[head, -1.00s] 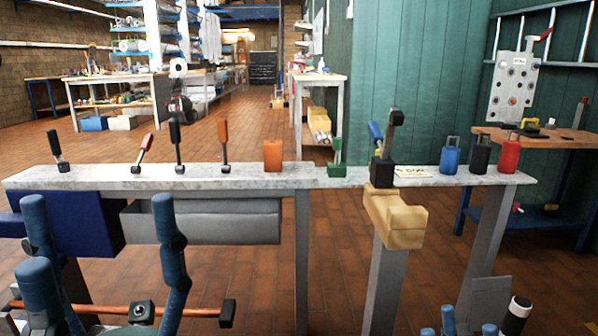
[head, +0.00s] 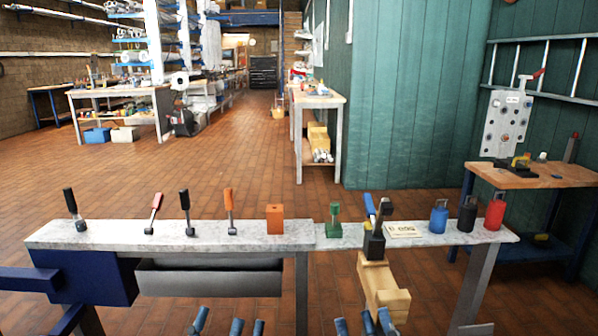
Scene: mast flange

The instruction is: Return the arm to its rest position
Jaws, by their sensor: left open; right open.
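My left gripper (head: 228,326) shows at the bottom edge of the head view, left of centre. Only the blue tips of its fingers are in the picture. They stand apart with nothing visible between them. My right gripper (head: 363,325) shows at the bottom edge, right of centre, also as separate blue fingertips. It looks open and empty. Both grippers appear low in front of the narrow bench (head: 290,238), and I see no contact with it. The rest of both arms is below the picture.
Several handled tools and an orange block (head: 275,219) stand on the bench. A grey trough (head: 210,279) and a blue box (head: 90,281) hang at its front left. A wooden block (head: 380,285) juts forward under a black clamp (head: 375,243). Open brick floor lies beyond.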

